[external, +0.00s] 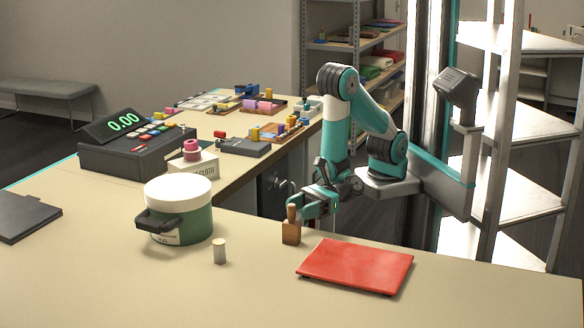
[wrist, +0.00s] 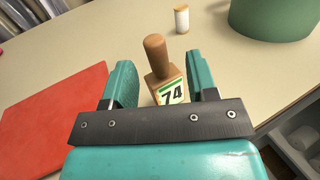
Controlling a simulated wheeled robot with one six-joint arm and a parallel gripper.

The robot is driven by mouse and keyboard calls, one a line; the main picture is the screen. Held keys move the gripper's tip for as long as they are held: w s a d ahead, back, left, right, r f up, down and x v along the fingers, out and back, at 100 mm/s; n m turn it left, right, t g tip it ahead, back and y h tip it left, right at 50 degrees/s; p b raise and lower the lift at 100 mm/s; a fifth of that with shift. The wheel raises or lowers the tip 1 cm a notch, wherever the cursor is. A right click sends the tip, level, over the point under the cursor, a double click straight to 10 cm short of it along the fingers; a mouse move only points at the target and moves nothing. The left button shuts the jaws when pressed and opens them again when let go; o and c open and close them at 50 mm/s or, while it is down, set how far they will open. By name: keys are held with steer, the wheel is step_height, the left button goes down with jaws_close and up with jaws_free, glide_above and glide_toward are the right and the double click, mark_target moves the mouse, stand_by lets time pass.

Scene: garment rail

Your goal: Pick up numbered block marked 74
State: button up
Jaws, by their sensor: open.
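The numbered block (external: 291,233) is a small brown wooden block with an upright peg handle, standing on the near table. In the wrist view the block marked 74 (wrist: 168,88) shows its number in dark print on a white and green label. My gripper (external: 316,205) is just behind and slightly right of the block in the external view. In the wrist view my gripper (wrist: 160,85) is open, with the block between or just beyond its two teal fingers. I cannot tell if either finger touches it. The block's lower part is hidden by the gripper's dark bar.
A red folder (external: 356,266) lies right of the block. A small pale cylinder (external: 219,251) and a green pot with a white lid (external: 178,209) stand to the left. A cash register (external: 135,150) is farther back. The front of the table (external: 120,290) is clear.

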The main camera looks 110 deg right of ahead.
mark_target(290, 209)
steer(key=shift+w+a+r+b, duration=0.1)
steer(key=shift+w+a+b, duration=0.05)
steer(key=shift+b, duration=0.55)
steer(key=w+p, duration=0.2)
steer(key=p, duration=0.1)
steer(key=w+a+r+p, duration=0.1)
steer(key=shift+w+a+p, duration=0.1)
steer(key=shift+p, duration=0.25)
steer(key=shift+w+a+f+p, duration=0.25)
steer(key=shift+w+p, duration=0.3)
steer(key=shift+w, duration=0.05)
steer(key=shift+w+f, duration=0.1)
steer(key=shift+f, duration=0.05)
jaws_close()
